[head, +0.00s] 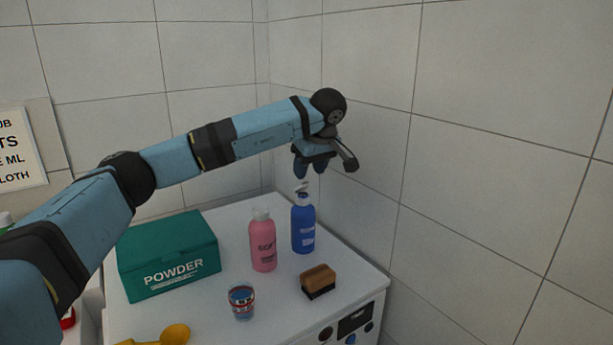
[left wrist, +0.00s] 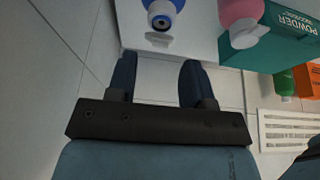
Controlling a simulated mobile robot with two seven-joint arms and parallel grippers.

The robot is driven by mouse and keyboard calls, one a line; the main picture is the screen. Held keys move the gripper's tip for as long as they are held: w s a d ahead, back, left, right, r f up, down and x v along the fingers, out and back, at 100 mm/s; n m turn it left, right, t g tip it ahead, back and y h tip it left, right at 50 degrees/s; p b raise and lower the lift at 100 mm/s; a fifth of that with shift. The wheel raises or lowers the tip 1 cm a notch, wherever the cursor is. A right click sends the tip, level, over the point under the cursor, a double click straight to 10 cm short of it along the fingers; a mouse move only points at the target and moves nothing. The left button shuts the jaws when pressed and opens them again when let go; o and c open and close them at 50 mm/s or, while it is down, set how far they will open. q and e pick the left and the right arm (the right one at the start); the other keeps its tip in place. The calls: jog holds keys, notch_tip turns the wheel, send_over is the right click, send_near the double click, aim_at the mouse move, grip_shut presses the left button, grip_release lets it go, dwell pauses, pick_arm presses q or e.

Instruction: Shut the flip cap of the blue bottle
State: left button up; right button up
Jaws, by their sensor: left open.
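The blue bottle (head: 303,228) stands upright near the back right of the white top, by the tiled wall. Its white flip cap (head: 302,188) stands raised above the bottle's neck. In the left wrist view the blue bottle (left wrist: 163,6) is at the top edge, with a dark round opening and the white cap (left wrist: 158,39) on the near side. My left gripper (head: 310,170) is open and empty, pointing down just above the cap. In its wrist view the fingers (left wrist: 158,65) are apart, with the cap a little beyond their tips. My right gripper is not in view.
A pink bottle (head: 262,243) stands close left of the blue one. A brush (head: 318,281), a small cup (head: 242,302) and a yellow scoop (head: 170,335) lie nearer. A green powder box (head: 168,252) is at the left. The wall (head: 370,150) is close behind.

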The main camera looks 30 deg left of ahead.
aim_at(302, 187)
pick_arm(q)
jog(key=shift+x, duration=1.15)
jog(key=shift+w+a+f, duration=0.1)
jog(key=shift+a+f, duration=0.2)
jog(key=shift+f, duration=0.35)
grip_shut()
